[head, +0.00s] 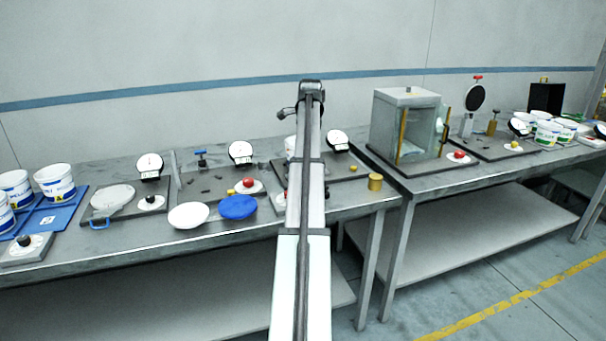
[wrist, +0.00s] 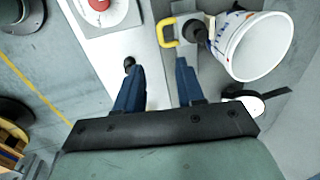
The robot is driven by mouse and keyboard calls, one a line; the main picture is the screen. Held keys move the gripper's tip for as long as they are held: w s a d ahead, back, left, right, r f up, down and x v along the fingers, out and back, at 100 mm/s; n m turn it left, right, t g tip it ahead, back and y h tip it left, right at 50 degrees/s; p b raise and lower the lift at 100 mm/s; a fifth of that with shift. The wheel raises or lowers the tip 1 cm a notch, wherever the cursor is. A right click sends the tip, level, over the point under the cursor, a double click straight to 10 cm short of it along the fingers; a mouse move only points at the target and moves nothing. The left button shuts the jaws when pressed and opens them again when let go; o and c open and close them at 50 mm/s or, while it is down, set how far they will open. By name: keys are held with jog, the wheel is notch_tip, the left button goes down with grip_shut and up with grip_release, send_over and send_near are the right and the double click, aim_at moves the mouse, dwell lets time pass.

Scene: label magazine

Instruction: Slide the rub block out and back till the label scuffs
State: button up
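In the wrist view a white tub (wrist: 262,48) lies tilted at the right, its open mouth toward the camera and a printed label (wrist: 224,28) on its left side. A dark rounded piece (wrist: 195,32) sits against or very near the label. A yellow loop handle (wrist: 166,33) stands just left of it; it looks like the rub block's handle, but the block itself is not clear. My gripper (wrist: 158,68) is open, its two blue fingers apart with nothing between them, below the handle. In the head view my arm hides the gripper and most of this station.
A red button (wrist: 98,4) on a white disc lies at upper left in the wrist view, and a small black knob (wrist: 129,63) is by the left finger.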

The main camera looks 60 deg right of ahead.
jog(key=f, duration=0.4)
jog(key=w+d+f, duration=0.1)
jog(key=f, duration=0.7)
jog(key=shift+w+d+f, duration=0.3)
jog(key=shift+w+d, duration=0.1)
grip_shut()
